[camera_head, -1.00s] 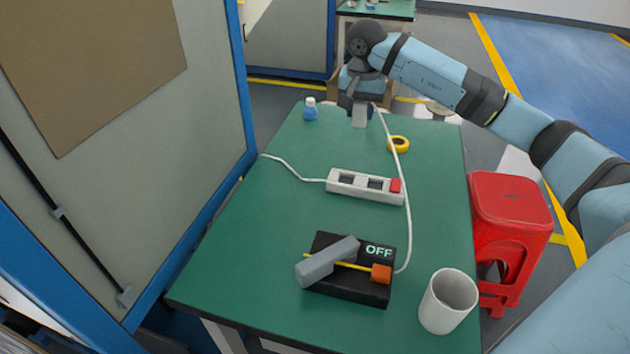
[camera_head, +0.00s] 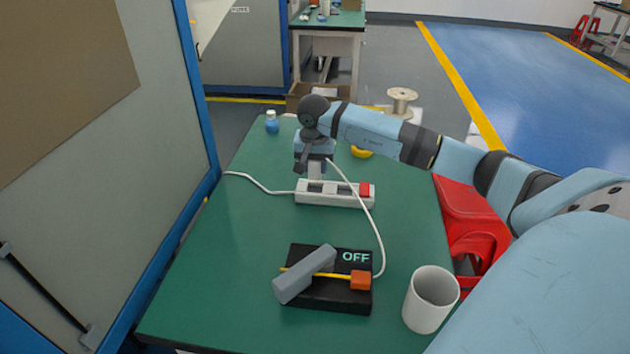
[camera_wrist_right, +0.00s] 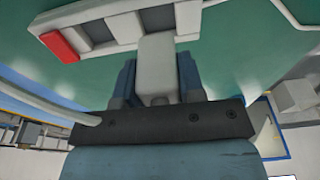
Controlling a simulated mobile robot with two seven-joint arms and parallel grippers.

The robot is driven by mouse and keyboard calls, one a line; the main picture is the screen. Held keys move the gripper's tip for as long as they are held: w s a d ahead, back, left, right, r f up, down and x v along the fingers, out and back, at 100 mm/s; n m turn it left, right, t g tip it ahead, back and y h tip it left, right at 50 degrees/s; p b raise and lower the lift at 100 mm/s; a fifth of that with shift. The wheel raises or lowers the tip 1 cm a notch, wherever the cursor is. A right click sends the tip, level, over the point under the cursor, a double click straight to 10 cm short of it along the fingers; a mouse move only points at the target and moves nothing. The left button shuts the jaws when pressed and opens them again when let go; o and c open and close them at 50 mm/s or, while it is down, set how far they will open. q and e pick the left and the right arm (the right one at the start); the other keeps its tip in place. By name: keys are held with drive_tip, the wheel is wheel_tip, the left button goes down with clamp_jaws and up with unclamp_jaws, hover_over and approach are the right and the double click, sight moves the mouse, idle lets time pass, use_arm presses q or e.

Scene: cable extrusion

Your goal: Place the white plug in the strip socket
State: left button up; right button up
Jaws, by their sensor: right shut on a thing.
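The white strip socket (camera_head: 345,201) with a red switch lies on the green table, and it also shows at the top of the right wrist view (camera_wrist_right: 97,33). My right gripper (camera_head: 315,172) points down over the strip's left part. It is shut on the white plug (camera_wrist_right: 157,55), whose upper end reaches the strip's edge in the right wrist view. I cannot tell whether the plug is inside an opening or only in front of it. A white cable (camera_head: 366,208) curves from the gripper to the black OFF box (camera_head: 330,294). My left gripper is not in view.
A grey bar rests across the black box. A white cup (camera_head: 431,299) stands at the front right. A blue-capped bottle (camera_head: 272,123) and a yellow tape roll (camera_head: 361,152) are at the back. A red stool (camera_head: 468,222) stands right of the table (camera_head: 225,275).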

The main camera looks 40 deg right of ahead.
sight(315, 176)
drive_tip(key=shift+f+b, duration=0.3)
drive_tip(key=shift+f, duration=2.1)
drive_tip(key=shift+f, duration=0.1)
drive_tip(key=o, duration=0.8)
drive_tip(key=shift+o, duration=0.7)
drive_tip(key=shift+r, duration=0.5)
drive_tip(key=r, duration=0.3)
drive_tip(key=a+r+p, duration=0.1)
drive_tip(key=r, duration=0.3)
drive_tip(key=s+r, duration=0.1)
drive_tip(key=r, duration=0.3)
drive_tip(key=shift+s+a+r+p, duration=0.1)
drive_tip(key=shift+a+p, duration=0.15)
drive_tip(key=shift+p, duration=0.05)
